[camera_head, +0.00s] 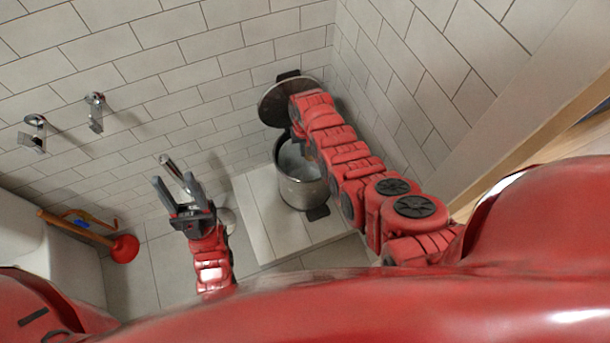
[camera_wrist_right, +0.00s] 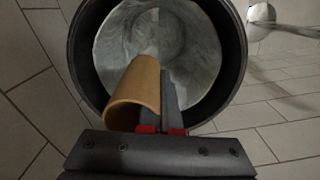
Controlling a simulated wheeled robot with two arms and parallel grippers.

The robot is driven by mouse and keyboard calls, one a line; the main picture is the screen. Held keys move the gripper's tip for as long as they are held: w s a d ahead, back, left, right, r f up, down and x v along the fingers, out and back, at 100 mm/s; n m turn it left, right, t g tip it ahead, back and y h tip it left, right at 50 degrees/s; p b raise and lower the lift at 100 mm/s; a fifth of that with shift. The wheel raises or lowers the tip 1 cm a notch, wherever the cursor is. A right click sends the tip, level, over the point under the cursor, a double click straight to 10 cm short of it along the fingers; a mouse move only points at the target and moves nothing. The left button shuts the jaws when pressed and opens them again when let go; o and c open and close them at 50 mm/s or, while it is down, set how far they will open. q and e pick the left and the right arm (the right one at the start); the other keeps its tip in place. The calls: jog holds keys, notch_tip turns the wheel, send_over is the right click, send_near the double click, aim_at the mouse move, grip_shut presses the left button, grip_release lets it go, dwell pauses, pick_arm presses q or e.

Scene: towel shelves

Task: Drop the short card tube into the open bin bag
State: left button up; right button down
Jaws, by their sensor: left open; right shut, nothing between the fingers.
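The steel bin (camera_head: 304,190) stands open with a pale bag (camera_wrist_right: 185,30) lining it, and its round lid (camera_head: 272,104) is tipped back against the wall. In the right wrist view, the brown card tube (camera_wrist_right: 135,92) overlaps the bin's near-left rim and my right gripper (camera_wrist_right: 167,80). The right fingers are shut together, with the tube over or against the left one; I cannot tell which. In the head view my right arm hides the tube, and the hand is above the bin. My left gripper (camera_head: 172,188) is open and empty, left of the bin.
A plunger (camera_head: 122,248) with a wooden handle lies at the lower left by a white fixture (camera_head: 40,245). A metal-handled brush (camera_head: 172,166) stands behind my left gripper. Two metal wall hooks (camera_head: 95,110) are at upper left. Tiled walls close in the bin's corner.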

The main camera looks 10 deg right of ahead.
jog(key=c, duration=1)
grip_release()
jog(key=shift+c, duration=0.2)
jog(key=shift+r, duration=0.1)
notch_tip(320, 180, up, 15)
jog(key=shift+w+f+p, duration=0.1)
jog(key=shift+p, duration=0.9)
notch_tip(320, 180, up, 2)
jog(key=shift+r+p, duration=0.25)
jog(key=shift+p, duration=0.85)
